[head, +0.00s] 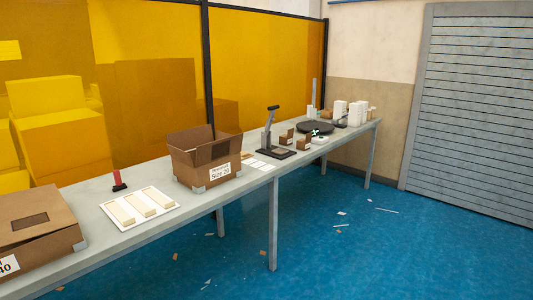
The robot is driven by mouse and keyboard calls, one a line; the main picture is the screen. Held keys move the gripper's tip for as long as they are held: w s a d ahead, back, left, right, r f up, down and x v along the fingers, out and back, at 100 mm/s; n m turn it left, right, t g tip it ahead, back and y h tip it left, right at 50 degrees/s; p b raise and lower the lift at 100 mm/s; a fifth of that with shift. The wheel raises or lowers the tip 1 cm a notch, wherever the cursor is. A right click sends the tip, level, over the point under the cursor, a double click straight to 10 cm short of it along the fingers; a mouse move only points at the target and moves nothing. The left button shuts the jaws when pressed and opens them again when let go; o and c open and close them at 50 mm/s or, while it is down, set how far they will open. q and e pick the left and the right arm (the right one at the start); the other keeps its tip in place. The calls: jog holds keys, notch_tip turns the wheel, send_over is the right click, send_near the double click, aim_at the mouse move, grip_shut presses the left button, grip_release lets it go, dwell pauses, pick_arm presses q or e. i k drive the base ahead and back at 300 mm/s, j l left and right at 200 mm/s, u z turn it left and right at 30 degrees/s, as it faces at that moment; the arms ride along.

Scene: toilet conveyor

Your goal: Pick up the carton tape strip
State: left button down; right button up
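Three cream strips lie side by side on a white sheet (167,211) on the long grey table: a left strip (121,213), a middle strip (140,205) and a right strip (158,197). They look like the carton tape strips, but I cannot tell for sure. Several small white pieces (258,164) lie flat farther along, right of an open cardboard box (205,160). Neither of my grippers shows in the head view.
A closed brown carton (35,228) sits at the near left. A red-handled tool (117,180) stands behind the sheet. A black stand (271,135), small boxes, a dark round plate (315,127) and white stacks (340,112) are farther right. Scraps litter the blue floor.

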aim_at(125, 219)
jog(key=i+u, duration=0.1)
jog(key=u, duration=0.25)
jog(key=i+u, duration=0.1)
jog(key=u, duration=0.25)
jog(key=i+u, duration=0.1)
jog(key=u, duration=0.3)
jog(key=i+l+u, duration=0.25)
jog(key=i+l, duration=0.15)
jog(key=i+l+u, duration=0.25)
jog(key=l, duration=0.35)
jog(key=i+l, duration=0.5)
